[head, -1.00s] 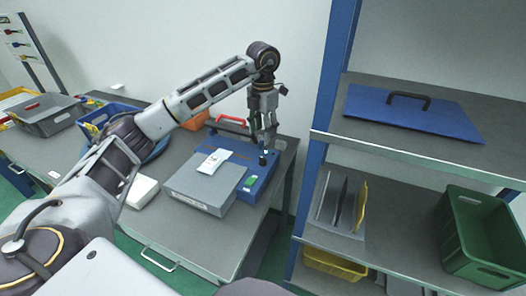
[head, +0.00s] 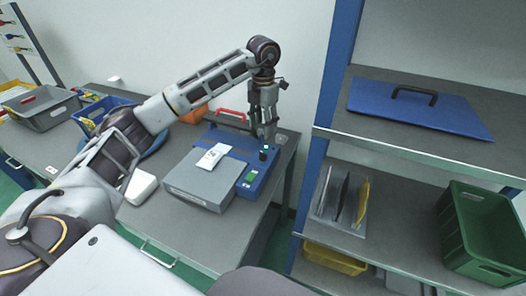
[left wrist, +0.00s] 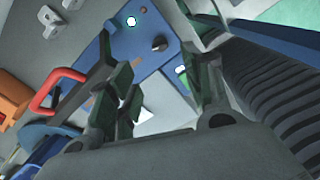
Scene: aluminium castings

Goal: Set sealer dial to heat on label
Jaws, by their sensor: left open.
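The blue sealer (head: 246,150) sits on the grey bench, with a red handle (head: 231,114) at its back and a green patch (head: 250,176) on its front. Its small black dial (head: 263,156) is near the right end, and shows in the left wrist view as a dark knob (left wrist: 158,44) with a pale mark. A white label or packet (head: 212,157) lies on the grey block in front; its print is unreadable. My left gripper (head: 264,138) points down just above the dial, open; in the left wrist view its fingers (left wrist: 163,82) are apart with nothing between them. My right gripper is out of view.
The grey block (head: 198,184) stands against the sealer's front. Grey (head: 42,108) and blue bins (head: 88,118) and a white box (head: 141,187) are to the left. A shelf with a blue lid (head: 420,110), upright plates and a green crate (head: 482,236) stands right.

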